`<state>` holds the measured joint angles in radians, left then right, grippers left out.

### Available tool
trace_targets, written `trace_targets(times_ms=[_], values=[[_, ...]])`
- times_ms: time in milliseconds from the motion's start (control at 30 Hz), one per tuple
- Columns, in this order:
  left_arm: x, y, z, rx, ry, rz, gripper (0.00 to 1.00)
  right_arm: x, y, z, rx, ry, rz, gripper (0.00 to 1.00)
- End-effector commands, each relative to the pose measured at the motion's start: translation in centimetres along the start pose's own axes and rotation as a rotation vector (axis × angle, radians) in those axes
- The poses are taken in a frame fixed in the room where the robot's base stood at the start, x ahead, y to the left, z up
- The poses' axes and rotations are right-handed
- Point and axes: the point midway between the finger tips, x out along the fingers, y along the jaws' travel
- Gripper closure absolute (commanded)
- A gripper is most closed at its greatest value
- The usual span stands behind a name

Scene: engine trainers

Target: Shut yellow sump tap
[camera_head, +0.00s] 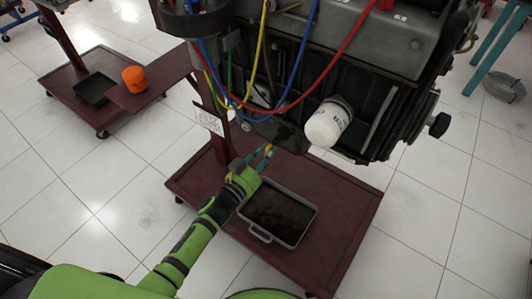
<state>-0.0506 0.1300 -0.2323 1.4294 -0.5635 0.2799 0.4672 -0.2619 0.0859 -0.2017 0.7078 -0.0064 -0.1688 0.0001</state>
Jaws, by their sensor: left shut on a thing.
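The yellow sump tap (268,148) shows as a small yellow bit under the dark engine (300,90). My left gripper (265,156) reaches up to it from below left, and its teal fingers are shut on it. The fingers hide most of the tap, so I cannot tell how its handle is turned. My right gripper is not in view.
A grey drain pan (300,236) with dark contents sits on the red stand base (345,225) below. A white filter (327,124) juts out right of the tap. Red, blue and yellow cables hang in front of the engine. An orange container (135,79) stands at the left.

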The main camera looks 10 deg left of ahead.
Motion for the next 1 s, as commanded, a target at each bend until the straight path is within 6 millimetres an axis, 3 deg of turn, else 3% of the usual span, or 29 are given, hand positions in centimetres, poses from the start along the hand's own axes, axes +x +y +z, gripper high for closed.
trace_targets(times_ms=[467,800,1000], values=[[0.0,0.4,0.4,0.446,0.001,0.004,1.00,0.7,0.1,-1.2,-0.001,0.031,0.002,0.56],[-0.1,0.5,0.7,0.770,0.000,0.006,1.00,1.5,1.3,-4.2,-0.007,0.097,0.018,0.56],[-0.1,0.5,0.9,0.959,0.000,0.007,1.00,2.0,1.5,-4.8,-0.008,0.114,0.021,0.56]])
